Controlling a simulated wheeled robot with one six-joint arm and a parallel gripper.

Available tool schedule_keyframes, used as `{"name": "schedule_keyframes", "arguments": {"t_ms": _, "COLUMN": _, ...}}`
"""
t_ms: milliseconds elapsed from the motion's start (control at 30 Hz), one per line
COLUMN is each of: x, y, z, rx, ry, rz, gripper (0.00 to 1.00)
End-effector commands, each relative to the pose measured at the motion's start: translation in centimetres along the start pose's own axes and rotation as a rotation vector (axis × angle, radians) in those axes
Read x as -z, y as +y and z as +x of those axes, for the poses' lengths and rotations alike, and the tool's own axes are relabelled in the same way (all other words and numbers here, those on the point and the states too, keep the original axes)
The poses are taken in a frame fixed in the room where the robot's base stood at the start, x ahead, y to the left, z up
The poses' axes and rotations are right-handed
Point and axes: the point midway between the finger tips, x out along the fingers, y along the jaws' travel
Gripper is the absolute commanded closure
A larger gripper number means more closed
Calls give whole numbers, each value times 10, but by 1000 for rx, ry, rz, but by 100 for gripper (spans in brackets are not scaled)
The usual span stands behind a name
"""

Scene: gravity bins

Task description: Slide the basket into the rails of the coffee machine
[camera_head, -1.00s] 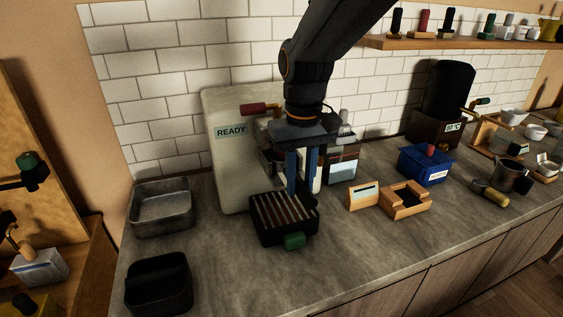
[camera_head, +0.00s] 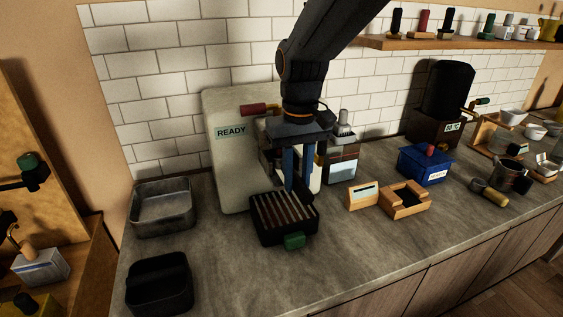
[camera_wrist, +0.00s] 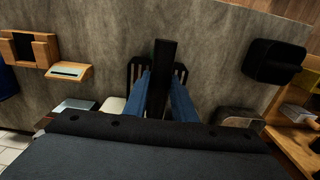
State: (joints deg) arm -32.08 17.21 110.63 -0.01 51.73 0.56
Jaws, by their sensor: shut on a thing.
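The coffee machine (camera_head: 229,175) is a cream body with a READY label, standing against the tiled wall. My gripper (camera_head: 299,185) is in front of its right side, above the slatted drip tray (camera_head: 284,214). Its blue fingers are shut on a dark handle, which I take to be the basket's handle (camera_wrist: 161,70); it points away from the wrist between the fingers. The rest of the basket and the rails are hidden or too dark to make out, so I cannot tell whether they touch.
A grey metal bin (camera_head: 162,208) and a black bin (camera_head: 159,284) stand at left. A wooden block holder (camera_head: 404,201), a small wooden stand (camera_head: 362,195) and a blue box (camera_head: 426,166) are at right. The counter front is clear.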

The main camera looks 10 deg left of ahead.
Motion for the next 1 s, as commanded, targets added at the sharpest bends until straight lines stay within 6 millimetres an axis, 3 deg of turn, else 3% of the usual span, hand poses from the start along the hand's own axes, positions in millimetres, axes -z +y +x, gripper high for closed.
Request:
{"name": "schedule_keyframes", "arguments": {"t_ms": 967, "x": 23, "y": 0, "z": -1, "rx": 0, "ry": 4, "rz": 0, "gripper": 100}}
{"name": "schedule_keyframes", "arguments": {"t_ms": 1000, "x": 23, "y": 0, "z": -1, "rx": 0, "ry": 5, "rz": 0, "gripper": 71}}
